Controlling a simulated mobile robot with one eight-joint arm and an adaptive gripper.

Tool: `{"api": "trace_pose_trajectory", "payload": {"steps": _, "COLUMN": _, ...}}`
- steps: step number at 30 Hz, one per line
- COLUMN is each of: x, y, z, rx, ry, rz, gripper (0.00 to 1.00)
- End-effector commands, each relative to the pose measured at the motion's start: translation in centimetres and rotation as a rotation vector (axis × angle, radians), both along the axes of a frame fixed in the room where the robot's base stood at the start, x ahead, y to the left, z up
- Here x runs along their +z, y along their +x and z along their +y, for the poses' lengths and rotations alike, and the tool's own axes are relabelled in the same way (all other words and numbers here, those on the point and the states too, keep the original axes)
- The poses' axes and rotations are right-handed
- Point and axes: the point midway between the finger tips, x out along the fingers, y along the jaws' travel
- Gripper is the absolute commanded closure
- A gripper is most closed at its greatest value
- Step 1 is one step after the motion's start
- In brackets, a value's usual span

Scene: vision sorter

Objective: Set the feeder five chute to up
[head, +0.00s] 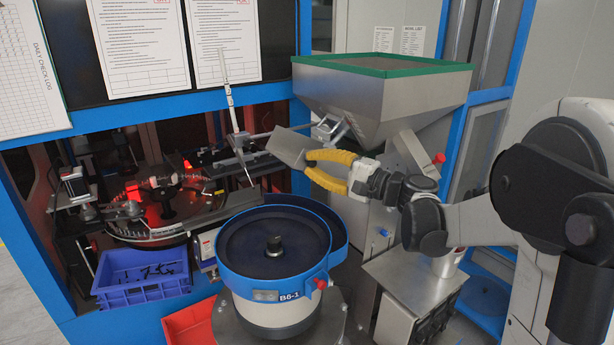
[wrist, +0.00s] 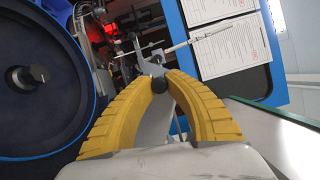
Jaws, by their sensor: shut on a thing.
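My gripper (head: 307,164) has two yellow ribbed fingers and reaches in from the right, above and behind the feeder bowl. It is shut on the grey metal chute (head: 287,147), a flat plate that sits tilted at the fingertips. In the wrist view my gripper (wrist: 158,80) closes around a small dark round end, with the grey chute (wrist: 151,63) just beyond it. The blue feeder bowl (head: 225,262) stands below and left of the gripper, with a small label on its front. The chute's hinge is not clear.
A steel hopper (head: 350,93) with a green rim stands behind the gripper. A thin white rod (head: 231,105) rises left of the chute. A red-lit turntable (head: 150,215) and a blue crate (head: 150,292) are at left. A red tray (head: 187,325) lies low in front.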

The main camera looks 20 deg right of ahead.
Motion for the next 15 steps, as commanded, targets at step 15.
{"api": "trace_pose_trajectory", "payload": {"steps": 15, "x": 1.4, "y": 0.3, "z": -0.9, "rx": 0.001, "ry": 0.082, "rz": 0.025, "gripper": 1.00}}
